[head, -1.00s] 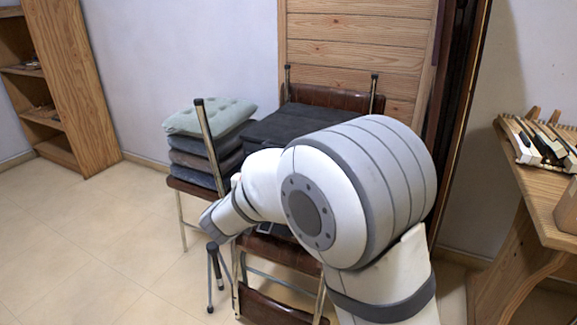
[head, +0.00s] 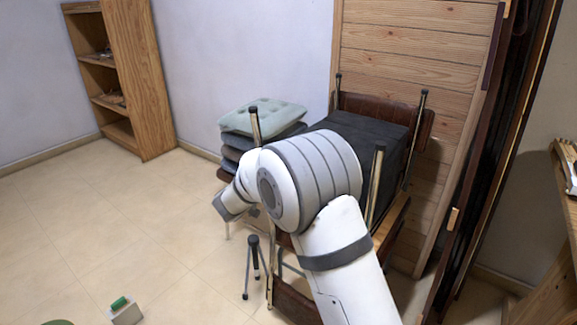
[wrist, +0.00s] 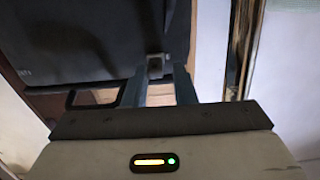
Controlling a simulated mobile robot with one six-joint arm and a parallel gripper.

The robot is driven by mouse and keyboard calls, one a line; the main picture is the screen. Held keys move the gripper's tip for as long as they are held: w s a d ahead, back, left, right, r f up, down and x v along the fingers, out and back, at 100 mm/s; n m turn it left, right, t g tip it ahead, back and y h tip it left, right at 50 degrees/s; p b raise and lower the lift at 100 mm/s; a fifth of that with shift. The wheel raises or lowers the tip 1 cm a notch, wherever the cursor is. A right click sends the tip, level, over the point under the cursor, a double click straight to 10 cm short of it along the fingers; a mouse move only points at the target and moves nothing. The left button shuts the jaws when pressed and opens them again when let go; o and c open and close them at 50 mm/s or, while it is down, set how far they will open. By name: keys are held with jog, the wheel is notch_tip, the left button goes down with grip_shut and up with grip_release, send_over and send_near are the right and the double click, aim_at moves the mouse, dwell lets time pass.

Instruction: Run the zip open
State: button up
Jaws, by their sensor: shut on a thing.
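A black bag (head: 365,145) rests on a chair in the head view, partly behind my arm. In the wrist view its dark side (wrist: 80,40) fills the upper left. My gripper (wrist: 157,68) shows in the wrist view with its two bluish-grey fingers on either side of a small grey metal piece, which looks like the zip pull (wrist: 155,66), at the bag's edge. The gripper is shut on it. The zip's teeth cannot be made out, so how far it is open cannot be told. In the head view my fingers are hidden.
A chair (head: 376,185) with metal legs stands around the bag. Cushions (head: 262,118) are stacked beside it, and a small tripod (head: 253,265) stands in front. A wooden panel (head: 415,60) is behind.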

jog(key=shift+o, duration=0.8)
jog(key=shift+w+a, duration=0.1)
jog(key=shift+a, duration=0.2)
jog(key=shift+o, duration=1.3)
jog(key=shift+d, duration=0.25)
jog(key=p+v, duration=0.2)
jog(key=v, duration=0.6)
jog(key=shift+d, duration=0.1)
